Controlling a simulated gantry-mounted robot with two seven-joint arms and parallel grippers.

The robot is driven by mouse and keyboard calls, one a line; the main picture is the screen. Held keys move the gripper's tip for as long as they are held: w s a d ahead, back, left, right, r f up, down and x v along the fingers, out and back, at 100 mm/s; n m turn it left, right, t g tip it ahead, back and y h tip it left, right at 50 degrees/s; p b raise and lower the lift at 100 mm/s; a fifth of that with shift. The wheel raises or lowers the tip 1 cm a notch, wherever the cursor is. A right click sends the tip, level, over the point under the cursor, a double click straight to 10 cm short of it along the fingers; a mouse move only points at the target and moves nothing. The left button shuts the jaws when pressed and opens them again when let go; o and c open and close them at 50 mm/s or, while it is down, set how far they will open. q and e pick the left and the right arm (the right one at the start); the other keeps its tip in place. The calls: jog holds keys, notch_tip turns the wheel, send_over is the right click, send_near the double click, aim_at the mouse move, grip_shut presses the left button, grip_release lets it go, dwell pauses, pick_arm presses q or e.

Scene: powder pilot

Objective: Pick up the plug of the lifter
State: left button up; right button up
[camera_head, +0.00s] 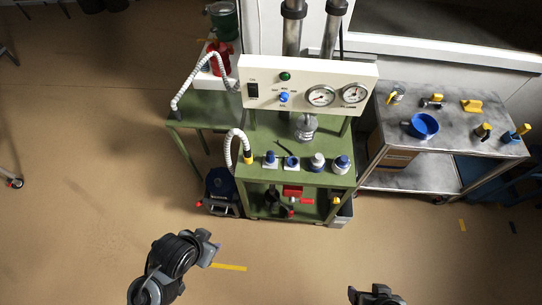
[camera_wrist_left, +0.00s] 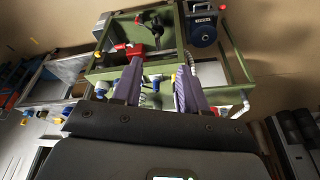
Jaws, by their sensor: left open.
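I cannot tell for sure which part is the lifter or its plug. A white ribbed hose (camera_head: 234,138) with a yellow-and-black end curves at the bench's left edge. My left gripper (camera_head: 209,244) is over the floor in front of the bench, apart from everything. In the left wrist view its two fingers (camera_wrist_left: 160,88) are open and empty. My right gripper (camera_head: 375,292) is at the bottom edge, partly cut off.
A control panel (camera_head: 310,83) with gauges stands over the bench. Several blue-and-white parts (camera_head: 317,162) sit on the bench top. Red-handled items (camera_head: 292,191) are below it. Floor in front is clear.

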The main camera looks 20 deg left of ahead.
pick_arm(q)
jog(key=o, duration=0.5)
jog(key=shift+d, duration=0.15)
